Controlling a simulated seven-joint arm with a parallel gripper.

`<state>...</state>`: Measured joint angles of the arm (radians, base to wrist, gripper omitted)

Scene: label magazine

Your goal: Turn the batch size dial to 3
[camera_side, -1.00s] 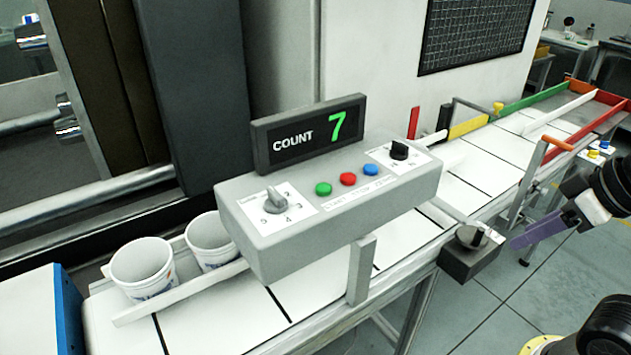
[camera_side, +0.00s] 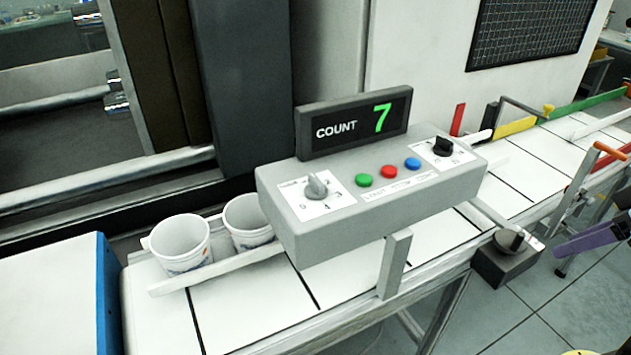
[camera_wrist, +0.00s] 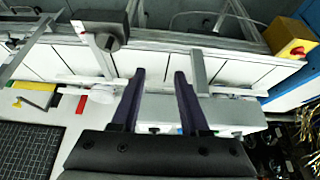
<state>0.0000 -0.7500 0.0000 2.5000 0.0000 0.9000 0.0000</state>
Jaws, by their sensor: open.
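A grey dial (camera_side: 317,186) sits on a white numbered plate at the left of the grey control box (camera_side: 330,235). Digits such as 4 and 3 show around it; the plate's heading is too small to read, and I cannot tell which number the pointer marks. A black dial (camera_side: 443,146) sits on a second white plate at the box's right end. My gripper (camera_wrist: 159,75) is open with its purple fingers apart and nothing between them. In the side view one purple finger (camera_side: 592,241) shows at the right edge, well right of the control box.
A display (camera_side: 355,125) above the box reads COUNT 7. Green, red and blue buttons (camera_side: 389,172) lie between the dials. Two white cups (camera_side: 180,243) stand in the chute at left. A dark block with a round knob (camera_side: 507,262) stands at the conveyor's front edge, left of my finger.

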